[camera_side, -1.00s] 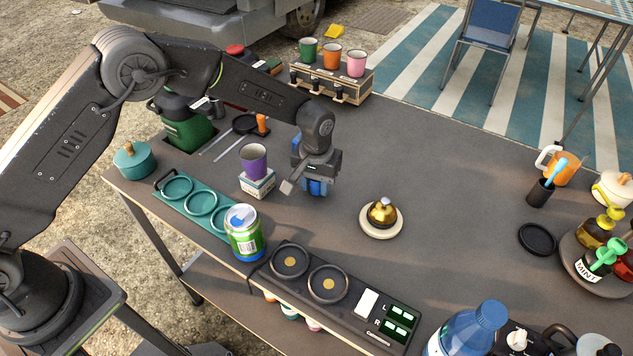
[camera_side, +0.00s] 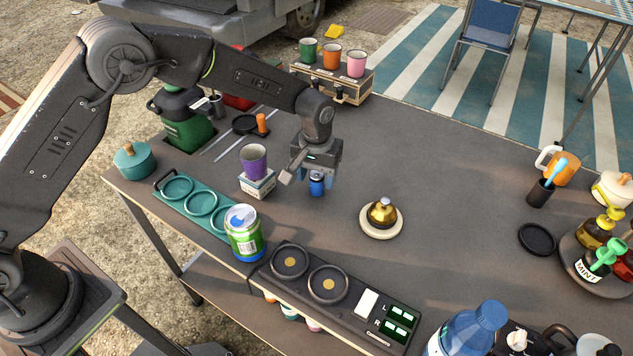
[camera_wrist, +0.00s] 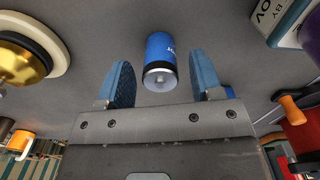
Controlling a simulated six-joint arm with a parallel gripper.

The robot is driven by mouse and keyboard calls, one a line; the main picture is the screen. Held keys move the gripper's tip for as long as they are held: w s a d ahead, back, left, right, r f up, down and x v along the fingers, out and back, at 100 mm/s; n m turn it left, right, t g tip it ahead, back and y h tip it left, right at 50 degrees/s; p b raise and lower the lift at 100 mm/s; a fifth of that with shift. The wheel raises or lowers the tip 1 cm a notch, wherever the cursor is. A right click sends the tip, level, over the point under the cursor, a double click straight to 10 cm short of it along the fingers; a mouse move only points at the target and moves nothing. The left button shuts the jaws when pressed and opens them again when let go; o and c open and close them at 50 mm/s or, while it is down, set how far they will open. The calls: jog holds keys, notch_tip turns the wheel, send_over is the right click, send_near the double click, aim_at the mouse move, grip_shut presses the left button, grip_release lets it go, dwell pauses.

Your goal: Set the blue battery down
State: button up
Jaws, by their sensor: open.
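The blue battery (camera_side: 317,186) stands upright on the grey table, just to the right of the small white box. In the wrist view the battery (camera_wrist: 160,58) shows between the two blue-padded fingers, with clear gaps on both sides. My gripper (camera_side: 311,172) is open, directly above and around the battery's upper end. In the wrist view my gripper (camera_wrist: 160,82) touches the battery with neither finger.
A purple cup (camera_side: 253,160) stands on the white box (camera_side: 257,184) close to the left of my gripper. A gold bell (camera_side: 381,212) sits to the right. A green can (camera_side: 244,234) stands in front on the left. The table's middle is clear.

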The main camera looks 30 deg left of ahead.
notch_tip(320, 180, up, 9)
jog(key=shift+r, duration=0.15)
jog(key=shift+a+r, duration=0.1)
jog(key=shift+r, duration=0.2)
notch_tip(320, 180, up, 7)
jog(key=t, duration=0.1)
send_over(316, 173)
jog(key=s+a, duration=0.4)
jog(key=s+a+r+m+t, duration=0.1)
jog(key=s+a+r+t, duration=0.1)
jog(key=s+a+r, duration=0.45)
jog(key=s+a+t, duration=0.1)
jog(key=s+a, duration=0.1)
jog(key=s, duration=0.7)
jog(key=s+a+r+m+t, duration=0.1)
jog(key=s+a, duration=0.1)
jog(key=s, duration=0.8)
jog(key=shift+a+t, duration=0.3)
jog(key=shift+s, duration=0.1)
